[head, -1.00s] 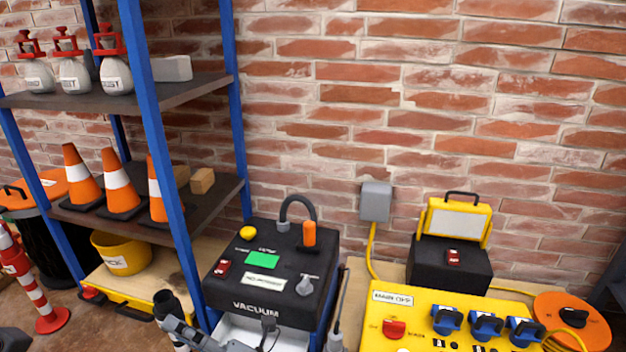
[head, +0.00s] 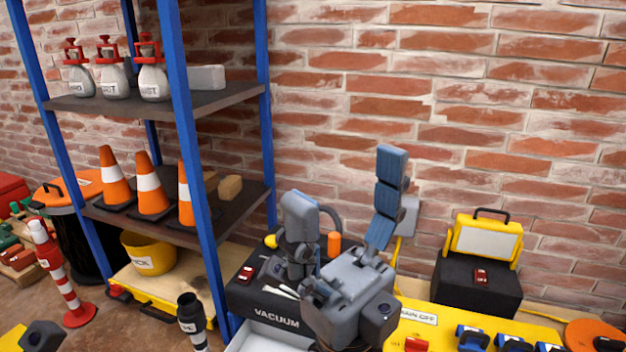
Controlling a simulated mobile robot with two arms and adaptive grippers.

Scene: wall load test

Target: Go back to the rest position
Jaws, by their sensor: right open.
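My right gripper (head: 345,178) stands upright in the middle of the head view. Its fingers point up and are spread wide apart, with nothing between them. It is in front of the black vacuum box (head: 262,300) and hides much of the box's top and right side. I cannot tell how far it is from the box. My left gripper cannot be made out in the view.
The yellow panel (head: 455,325) and a black box with a yellow lamp (head: 475,240) are at right. A grey wall box (head: 408,215) is partly hidden. Open space lies before the upper brick wall.

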